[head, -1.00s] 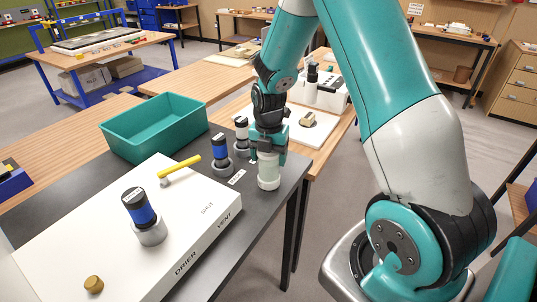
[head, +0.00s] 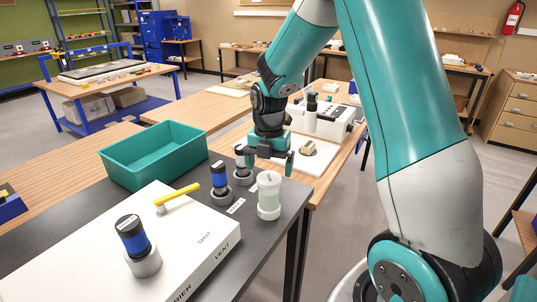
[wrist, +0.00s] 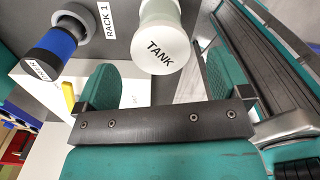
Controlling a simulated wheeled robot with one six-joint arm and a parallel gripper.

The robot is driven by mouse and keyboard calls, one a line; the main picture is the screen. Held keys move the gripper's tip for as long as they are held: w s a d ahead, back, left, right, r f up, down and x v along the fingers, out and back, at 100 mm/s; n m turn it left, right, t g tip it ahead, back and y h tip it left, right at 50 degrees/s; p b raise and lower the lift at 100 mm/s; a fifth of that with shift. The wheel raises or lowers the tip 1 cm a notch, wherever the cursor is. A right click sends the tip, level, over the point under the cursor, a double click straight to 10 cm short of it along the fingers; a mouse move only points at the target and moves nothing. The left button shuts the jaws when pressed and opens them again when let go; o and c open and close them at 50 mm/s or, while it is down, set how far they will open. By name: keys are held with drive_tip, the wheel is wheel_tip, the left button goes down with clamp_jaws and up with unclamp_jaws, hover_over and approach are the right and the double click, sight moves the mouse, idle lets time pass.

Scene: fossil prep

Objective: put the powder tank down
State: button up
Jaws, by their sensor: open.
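The powder tank (head: 269,198) is a pale green-white cylinder standing upright on the dark bench top near its right edge. In the wrist view the tank's lid (wrist: 165,48) shows the label "TANK". My gripper (head: 270,160) is open and empty, just above and behind the tank in the head view. In the wrist view the tank stands beyond the gap between my two teal fingers (wrist: 162,80), apart from both.
A teal bin (head: 150,160) stands behind.

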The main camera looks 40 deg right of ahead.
wheel_tip(320, 180, up, 5)
drive_tip(key=shift+r+b, duration=0.2)
drive_tip(key=shift+b, duration=0.35)
drive_tip(key=s+a+r+m+y, duration=0.2)
drive_tip(key=s+a+m, duration=0.7)
drive_tip(key=s+a, duration=0.2)
drive_tip(key=s+a+r+m+y, duration=0.2)
drive_tip(key=s+a+r+m, duration=0.1)
drive_tip(key=s+a+m, duration=0.6)
drive_tip(key=s+a, duration=0.2)
drive_tip(key=shift+s+a, duration=0.15)
drive_tip(key=shift+a, duration=0.25)
